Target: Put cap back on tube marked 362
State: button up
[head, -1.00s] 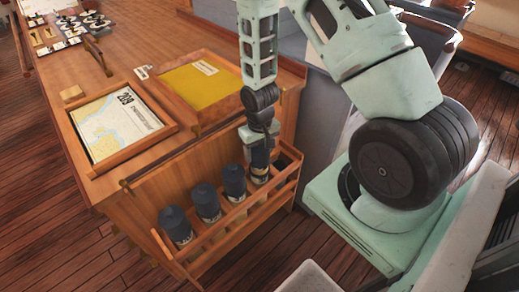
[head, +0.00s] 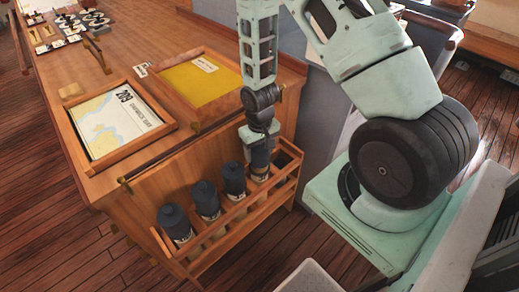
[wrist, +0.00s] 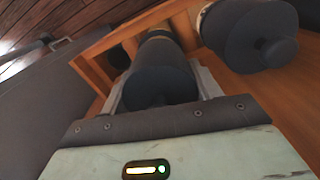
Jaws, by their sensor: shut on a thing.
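My gripper (head: 259,143) points down at a wooden rack (head: 226,221) on the side of the wooden counter. It is shut on a dark cylindrical cap (wrist: 160,80), which lies between the fingers in the wrist view. A tube with a pale band (head: 259,173) stands in the rack directly below the gripper. Whether the cap is seated on it or just above it cannot be told. Three dark-capped tubes stand to the left: the nearest (head: 233,179), the middle one (head: 206,199) and the far left one (head: 174,221). The number 362 cannot be read on any tube.
A neighbouring knobbed cap (wrist: 250,35) is close beside the held one in the wrist view. The rack's right end slot (head: 284,160) looks empty. A framed chart (head: 118,123) and a yellow-lined tray (head: 200,86) lie on the counter above.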

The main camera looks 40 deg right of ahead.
jog(key=shift+f, duration=0.35)
dwell(0.7)
jog(key=o, duration=1.3)
jog(key=shift+r+p, duration=2.65)
jog(key=shift+r, duration=0.9)
grip_shut()
